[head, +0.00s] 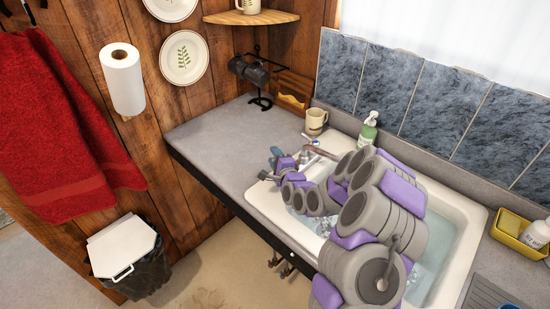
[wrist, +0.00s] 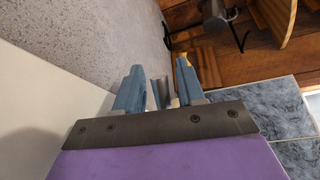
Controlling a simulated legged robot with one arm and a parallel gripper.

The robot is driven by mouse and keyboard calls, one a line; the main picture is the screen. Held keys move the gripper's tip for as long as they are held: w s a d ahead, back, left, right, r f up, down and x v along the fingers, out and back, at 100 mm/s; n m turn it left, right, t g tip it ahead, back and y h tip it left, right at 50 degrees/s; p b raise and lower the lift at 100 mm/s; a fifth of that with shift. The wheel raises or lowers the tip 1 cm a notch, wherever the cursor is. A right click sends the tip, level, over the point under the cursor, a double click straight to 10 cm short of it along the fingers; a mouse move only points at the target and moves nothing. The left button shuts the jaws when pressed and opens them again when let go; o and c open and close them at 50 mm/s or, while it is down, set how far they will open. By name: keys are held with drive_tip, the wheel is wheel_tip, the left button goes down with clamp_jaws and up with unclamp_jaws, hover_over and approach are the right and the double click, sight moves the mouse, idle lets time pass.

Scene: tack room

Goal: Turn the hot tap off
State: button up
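The tap (head: 308,155) stands at the back left corner of the white sink (head: 262,205), partly hidden by my arm. Its metal parts are small here, and I cannot tell which handle is the hot one. My gripper (head: 270,163) is at the sink's left end, beside the tap, with its blue-grey fingers spread. In the wrist view my gripper (wrist: 158,76) is open, and a grey metal piece (wrist: 160,91) shows between the fingers, apparently part of the tap. Contact is not clear.
A soap bottle (head: 369,131) and a mug (head: 316,121) stand behind the sink. A black metal rack (head: 260,85) is at the counter's back corner. A yellow tub (head: 518,236) is at the right. The grey counter (head: 215,140) left of the sink is clear.

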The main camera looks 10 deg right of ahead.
drive_tip(key=shift+c, duration=0.4)
clamp_jaws()
drive_tip(key=shift+d+f, duration=0.1)
drive_tip(key=shift+d, duration=0.05)
